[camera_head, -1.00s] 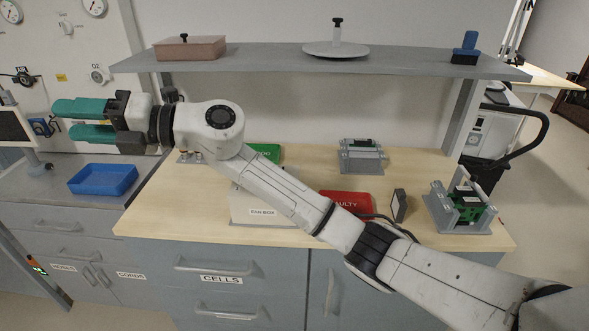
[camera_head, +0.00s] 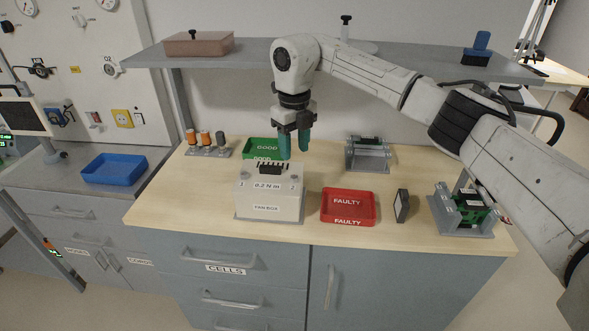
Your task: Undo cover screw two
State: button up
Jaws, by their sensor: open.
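The white fan box (camera_head: 268,205) stands on the wooden bench top, with labels "1", "0.2 N m" and "2" on its upper front. Cover screw two (camera_head: 295,174) appears as a small knob on top, at the right by the "2" label. Another small knob (camera_head: 245,174) sits at the left by the "1", and a dark comb-like part (camera_head: 272,168) lies between them. My gripper (camera_head: 293,155) points down with its green fingers apart and empty, above and slightly behind the right side of the box. I cannot tell the exact gap to the screw.
A green "GOOD" tray (camera_head: 262,145) lies behind the box, and a red "FAULTY" tray (camera_head: 347,220) to its right. A holder with several cylinders (camera_head: 207,151) stands back left. Grey fixtures (camera_head: 367,167) and (camera_head: 463,230) stand to the right. A shelf (camera_head: 210,54) overhangs the bench.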

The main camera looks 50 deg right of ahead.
aim_at(294, 176)
notch_tip(294, 176, down, 8)
jog(key=shift+r+p, duration=0.1)
jog(key=shift+p, duration=0.5)
jog(key=shift+c, duration=0.5)
grip_shut()
